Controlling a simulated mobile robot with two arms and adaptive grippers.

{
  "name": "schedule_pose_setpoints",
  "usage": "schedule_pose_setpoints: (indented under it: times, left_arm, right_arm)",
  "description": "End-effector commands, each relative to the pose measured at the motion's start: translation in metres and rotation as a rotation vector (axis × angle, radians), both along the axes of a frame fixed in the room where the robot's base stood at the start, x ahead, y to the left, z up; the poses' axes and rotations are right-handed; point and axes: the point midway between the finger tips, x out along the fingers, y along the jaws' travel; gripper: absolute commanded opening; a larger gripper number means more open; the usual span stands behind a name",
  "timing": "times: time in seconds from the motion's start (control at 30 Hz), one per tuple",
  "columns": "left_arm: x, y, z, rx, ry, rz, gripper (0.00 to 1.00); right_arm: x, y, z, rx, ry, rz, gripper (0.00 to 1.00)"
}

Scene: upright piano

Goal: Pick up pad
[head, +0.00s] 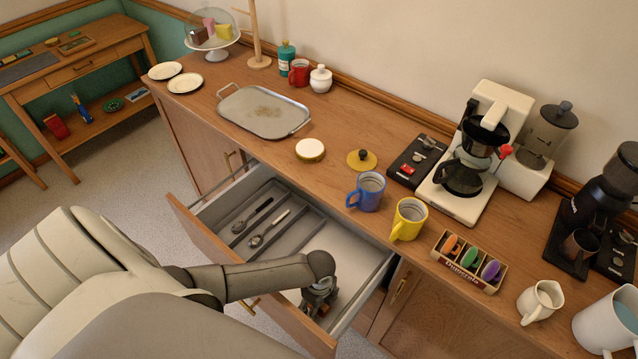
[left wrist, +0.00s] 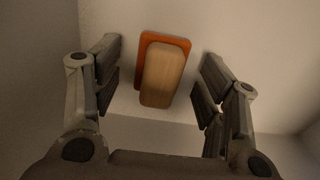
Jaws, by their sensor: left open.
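The pad, a tan rounded block on a flat orange-red piece (left wrist: 164,72), lies on the pale floor of the open drawer (head: 352,250). In the left wrist view it is between the two fingers, nearer the left one, with a gap on both sides. My left gripper (head: 320,297) reaches down into the front right part of the drawer, open and empty. In the head view the pad is hidden by my gripper and arm. My right gripper is not in view.
Drawer walls and the wooden front (head: 255,283) surround my gripper closely. Spoons (head: 268,228) lie in the left compartments.

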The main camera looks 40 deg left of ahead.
Motion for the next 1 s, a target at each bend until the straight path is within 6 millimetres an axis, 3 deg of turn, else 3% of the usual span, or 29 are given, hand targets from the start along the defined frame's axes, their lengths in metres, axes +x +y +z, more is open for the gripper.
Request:
schedule_pose_setpoints:
  times: [0.07,0.43,0.77,1.0]
  left_arm:
    - [0.0,0.0,0.0,0.0,0.0,0.0,0.64]
    - [0.0,0.0,0.0,0.0,0.0,0.0,0.17]
    - [0.001,0.0,0.004,0.0,-0.001,0.0,0.17]
    - [0.001,0.001,0.03,0.0,-0.003,-0.001,0.17]
  right_arm:
    - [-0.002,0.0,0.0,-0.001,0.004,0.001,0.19]
    - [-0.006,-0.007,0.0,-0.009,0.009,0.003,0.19]
    - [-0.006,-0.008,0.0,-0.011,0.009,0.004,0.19]
    - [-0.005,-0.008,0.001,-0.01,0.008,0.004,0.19]
